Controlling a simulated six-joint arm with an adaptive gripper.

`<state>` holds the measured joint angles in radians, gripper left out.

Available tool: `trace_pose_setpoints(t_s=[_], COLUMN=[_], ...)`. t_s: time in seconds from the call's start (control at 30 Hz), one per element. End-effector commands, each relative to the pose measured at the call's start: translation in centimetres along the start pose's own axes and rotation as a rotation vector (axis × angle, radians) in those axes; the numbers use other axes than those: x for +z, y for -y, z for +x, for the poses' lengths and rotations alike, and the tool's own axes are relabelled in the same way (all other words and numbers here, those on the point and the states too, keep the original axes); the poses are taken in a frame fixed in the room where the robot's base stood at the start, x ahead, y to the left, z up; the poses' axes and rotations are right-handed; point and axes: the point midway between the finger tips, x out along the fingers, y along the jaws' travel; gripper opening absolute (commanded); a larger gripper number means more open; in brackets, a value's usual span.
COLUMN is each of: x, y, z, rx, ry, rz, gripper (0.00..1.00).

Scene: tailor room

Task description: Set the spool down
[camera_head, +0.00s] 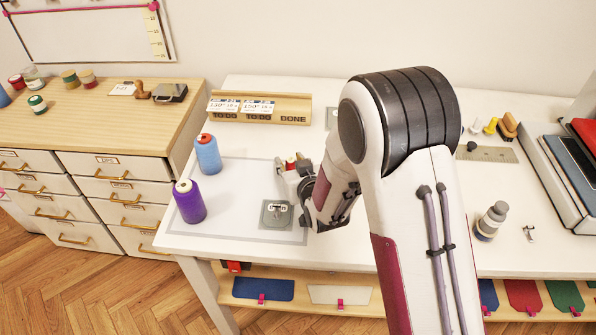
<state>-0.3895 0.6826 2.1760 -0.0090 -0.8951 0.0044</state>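A purple spool (189,201) stands upright near the left front of the white table. A blue spool (208,154) stands upright behind it. My gripper (293,168) is low over the table, to the right of both spools and apart from them. A small red and pale item shows at its fingers, too small to name, and I cannot tell whether it is held. My arm covers part of the gripper. A grey square plate (267,222) with a small label lies just in front of the gripper.
A wooden rack (259,107) with TO DO and DONE labels stands at the back. A grey bottle (491,221) stands to the right of my arm. A wooden drawer cabinet (100,120) with small spools is at left. The table around the standing spools is clear.

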Motion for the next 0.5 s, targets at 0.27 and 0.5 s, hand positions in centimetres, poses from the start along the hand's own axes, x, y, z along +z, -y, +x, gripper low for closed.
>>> trace_pose_setpoints(t_s=[0.27, 0.5], x=[-0.1, -0.1], y=[0.0, 0.0], z=[-1.9, -4.7], rx=[0.000, 0.000], ry=[0.000, 0.000], rz=[0.000, 0.000], gripper=[0.32, 0.32])
